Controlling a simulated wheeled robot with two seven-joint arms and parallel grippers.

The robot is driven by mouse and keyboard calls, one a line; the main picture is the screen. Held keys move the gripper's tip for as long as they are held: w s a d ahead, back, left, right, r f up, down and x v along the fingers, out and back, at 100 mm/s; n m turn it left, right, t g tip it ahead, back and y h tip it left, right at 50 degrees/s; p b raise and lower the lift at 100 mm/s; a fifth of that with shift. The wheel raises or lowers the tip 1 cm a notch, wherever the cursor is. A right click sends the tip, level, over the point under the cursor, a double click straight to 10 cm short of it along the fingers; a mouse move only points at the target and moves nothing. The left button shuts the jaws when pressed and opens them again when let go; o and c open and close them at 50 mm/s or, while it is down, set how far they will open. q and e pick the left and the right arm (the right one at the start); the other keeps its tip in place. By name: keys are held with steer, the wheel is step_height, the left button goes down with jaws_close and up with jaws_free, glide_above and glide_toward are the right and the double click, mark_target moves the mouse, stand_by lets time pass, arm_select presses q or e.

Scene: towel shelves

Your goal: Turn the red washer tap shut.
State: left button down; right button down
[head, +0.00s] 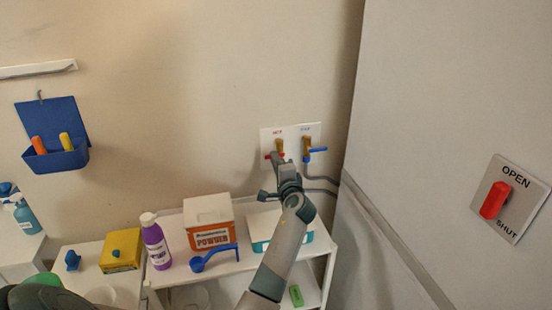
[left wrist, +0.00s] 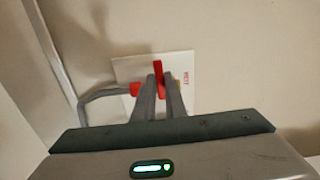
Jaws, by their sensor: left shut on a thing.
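The red washer tap (head: 268,156) is on a white wall plate (head: 266,137) under a red label, with a brass body (head: 279,145) above its red handle. My left gripper (head: 281,163) reaches up to it from below and is shut on the red handle. In the left wrist view the red handle (left wrist: 158,68) shows between the two fingertips (left wrist: 160,82), and more red shows just left of them. The fingers hide part of the handle. My right gripper is not in view.
A blue-handled tap (head: 318,149) with a grey hose is close on the right. Below are a powder box (head: 211,236), a purple bottle (head: 156,245) and a blue scoop (head: 213,256) on a white shelf (head: 185,273). A red OPEN/SHUT switch (head: 494,200) is at right.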

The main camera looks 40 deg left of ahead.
arm_select(q)
steer(key=shift+r+m, duration=0.15)
steer(key=shift+m, duration=0.15)
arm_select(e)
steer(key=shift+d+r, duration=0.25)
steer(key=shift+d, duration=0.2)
arm_select(q)
steer(key=c, duration=1.8)
jaws_free()
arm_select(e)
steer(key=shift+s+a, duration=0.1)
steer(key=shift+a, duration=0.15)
